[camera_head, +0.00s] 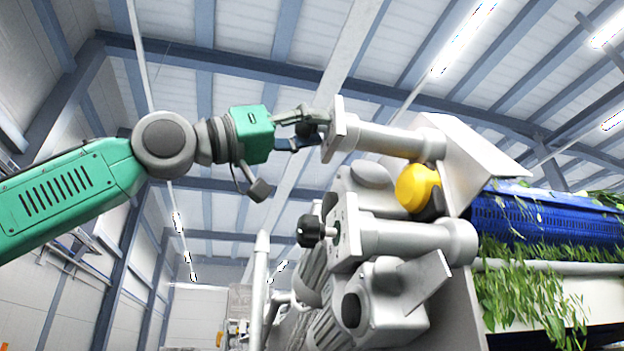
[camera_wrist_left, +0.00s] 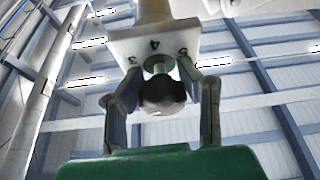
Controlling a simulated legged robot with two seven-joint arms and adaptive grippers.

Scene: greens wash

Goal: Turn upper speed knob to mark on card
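My left gripper (camera_head: 309,128) is at this knob in the head view, one finger above and one below. In the left wrist view the fingers (camera_wrist_left: 163,88) lie on both sides of the knob and appear to touch it. The fingers partly hide it in the head view. A lower black knob (camera_head: 309,231) stands free on its own plate. I cannot make out a card. My right gripper is out of view.
Grey machine housings (camera_head: 400,237) fill the middle right, with a yellow part (camera_head: 418,188) between the two arms of the machine. A blue conveyor (camera_head: 540,215) with hanging greens (camera_head: 520,290) is at the right. A slim post (camera_head: 260,290) rises left of the lower knob.

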